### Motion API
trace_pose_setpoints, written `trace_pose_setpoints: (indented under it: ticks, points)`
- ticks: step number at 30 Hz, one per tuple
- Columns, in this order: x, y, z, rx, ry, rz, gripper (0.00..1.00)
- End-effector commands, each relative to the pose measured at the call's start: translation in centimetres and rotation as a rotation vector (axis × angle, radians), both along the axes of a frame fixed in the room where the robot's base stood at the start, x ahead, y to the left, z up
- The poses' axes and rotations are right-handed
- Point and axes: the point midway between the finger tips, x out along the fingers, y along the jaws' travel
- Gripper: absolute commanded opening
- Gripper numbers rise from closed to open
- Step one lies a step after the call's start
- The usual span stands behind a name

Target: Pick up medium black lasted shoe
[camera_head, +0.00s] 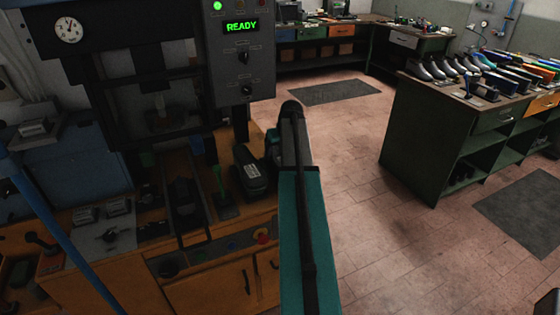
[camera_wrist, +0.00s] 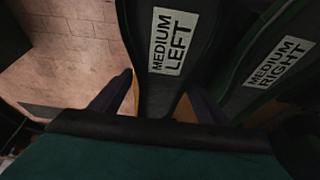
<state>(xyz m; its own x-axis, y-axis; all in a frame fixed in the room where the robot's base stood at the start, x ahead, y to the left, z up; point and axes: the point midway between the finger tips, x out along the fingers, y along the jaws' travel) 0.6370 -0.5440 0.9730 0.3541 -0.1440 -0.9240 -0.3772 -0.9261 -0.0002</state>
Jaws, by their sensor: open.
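Two black lasted shoes lie side by side, soles up, in the wrist view. One is labelled MEDIUM LEFT (camera_wrist: 172,45) and the other MEDIUM RIGHT (camera_wrist: 268,70). My gripper (camera_wrist: 160,88) is open, with one dark finger on each side of the MEDIUM LEFT shoe. I cannot tell whether the fingers touch it. The right finger is in the gap between the two shoes. In the head view, a black shoe with a pale label (camera_head: 251,178) shows on the wooden bench beside my arm.
A press with a green READY display (camera_head: 241,27) stands over the wooden bench (camera_head: 212,292). A green lever (camera_head: 220,185) stands close to the labelled shoe. A green workbench (camera_head: 430,125) with several shoes is across the room. The tiled floor (camera_head: 370,215) between is clear.

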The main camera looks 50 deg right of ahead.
Motion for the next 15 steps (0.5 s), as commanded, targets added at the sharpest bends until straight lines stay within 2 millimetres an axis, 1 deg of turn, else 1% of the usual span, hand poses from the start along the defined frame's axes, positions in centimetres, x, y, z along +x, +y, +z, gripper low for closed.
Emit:
trace_pose_setpoints:
  ticks: [9,15]
  points:
    - [0.9,-0.4,-2.4,0.000,0.000,0.001,0.69]
    - [1.1,-0.4,-2.9,0.000,0.000,0.001,0.69]
